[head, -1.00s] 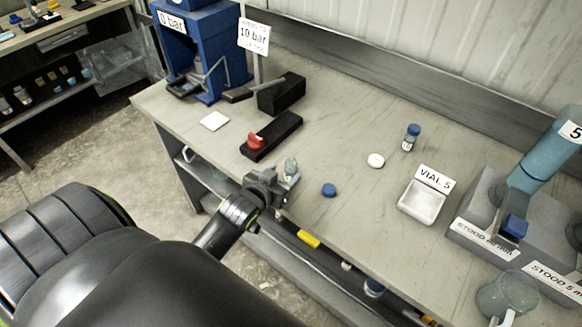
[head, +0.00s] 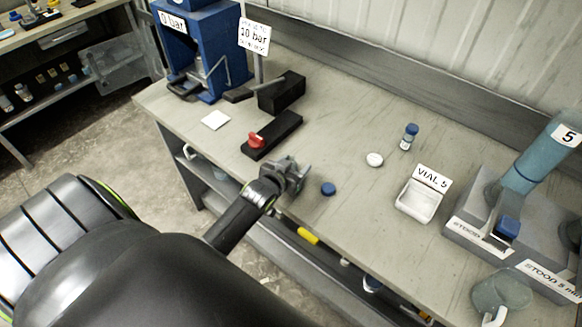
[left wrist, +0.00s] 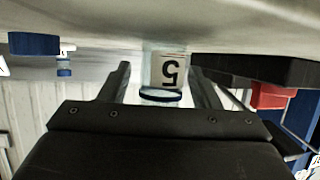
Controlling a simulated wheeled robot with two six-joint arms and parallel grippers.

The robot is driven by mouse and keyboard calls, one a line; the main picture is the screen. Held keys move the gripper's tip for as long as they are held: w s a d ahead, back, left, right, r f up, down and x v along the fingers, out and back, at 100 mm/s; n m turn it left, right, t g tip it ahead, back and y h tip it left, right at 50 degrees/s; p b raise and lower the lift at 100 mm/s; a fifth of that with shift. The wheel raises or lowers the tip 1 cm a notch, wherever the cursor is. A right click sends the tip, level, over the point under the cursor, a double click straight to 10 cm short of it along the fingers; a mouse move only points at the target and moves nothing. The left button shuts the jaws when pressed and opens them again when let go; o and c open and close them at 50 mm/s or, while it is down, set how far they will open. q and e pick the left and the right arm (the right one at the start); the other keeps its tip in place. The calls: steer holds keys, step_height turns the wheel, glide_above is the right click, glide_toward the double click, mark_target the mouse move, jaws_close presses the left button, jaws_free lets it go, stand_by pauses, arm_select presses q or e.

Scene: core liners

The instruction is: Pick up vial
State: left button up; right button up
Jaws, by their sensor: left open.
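A small clear vial labelled 5 (left wrist: 168,72) stands on the bench in the left wrist view, which shows the scene upside down. Its open mouth has a dark blue rim. My left gripper (head: 291,174) is open at the bench's front edge, with one finger on each side of the vial. I cannot tell whether either finger touches it. In the head view the gripper hides the vial. A loose blue cap (head: 328,188) lies to the right of the gripper. My right gripper is out of view.
A black block with a red knob (head: 256,141) is behind the gripper. A capped vial (head: 409,136), a white disc (head: 374,160) and a white tray (head: 419,202) marked VIAL 5 are to the right. A blue press (head: 203,50) stands at the back left.

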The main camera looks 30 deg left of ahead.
arm_select(q)
steer(key=shift+c, duration=0.4)
steer(key=c, duration=1)
